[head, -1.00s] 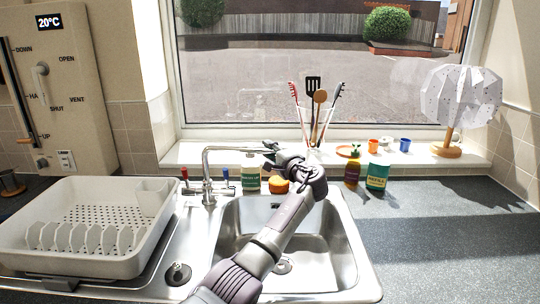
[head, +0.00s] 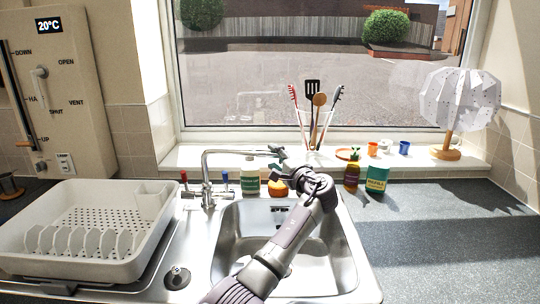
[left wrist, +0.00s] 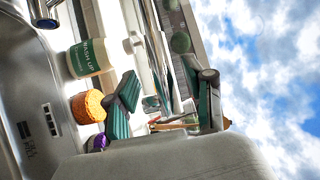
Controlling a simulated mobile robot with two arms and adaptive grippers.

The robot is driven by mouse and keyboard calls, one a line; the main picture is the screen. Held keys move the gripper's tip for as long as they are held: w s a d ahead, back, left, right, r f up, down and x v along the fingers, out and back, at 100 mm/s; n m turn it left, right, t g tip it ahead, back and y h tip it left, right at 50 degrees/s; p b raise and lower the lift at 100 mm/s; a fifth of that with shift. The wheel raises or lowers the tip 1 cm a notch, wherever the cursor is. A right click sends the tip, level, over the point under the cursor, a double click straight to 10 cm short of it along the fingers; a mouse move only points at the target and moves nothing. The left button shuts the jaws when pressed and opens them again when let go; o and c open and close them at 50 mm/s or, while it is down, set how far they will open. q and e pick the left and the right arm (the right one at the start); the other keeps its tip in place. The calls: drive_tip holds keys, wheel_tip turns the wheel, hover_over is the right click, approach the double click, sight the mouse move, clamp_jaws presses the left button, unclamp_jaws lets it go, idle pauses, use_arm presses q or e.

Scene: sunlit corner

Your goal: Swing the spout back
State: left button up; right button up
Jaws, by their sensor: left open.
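The chrome tap (head: 207,191) stands at the back left of the sink. Its spout (head: 235,152) runs to the right over the back of the bowl. My left gripper (head: 277,158) is open and empty at the spout's right end. Whether it touches the spout is unclear. Its two green-padded fingers show in the left wrist view (left wrist: 158,75), spread apart with nothing between them in contact. My right gripper is not in view.
A wash-up bottle (head: 250,180), an orange sponge-like item (head: 278,187), a brown bottle (head: 351,176) and a green container (head: 376,179) stand behind the sink (head: 222,262). A utensil jar (head: 316,130) is on the sill. A white dish rack (head: 70,265) is left; the right worktop is clear.

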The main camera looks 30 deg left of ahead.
use_arm(q)
drive_tip(key=v, duration=0.8)
drive_tip(key=shift+d, duration=0.2)
drive_tip(key=shift+s, duration=0.1)
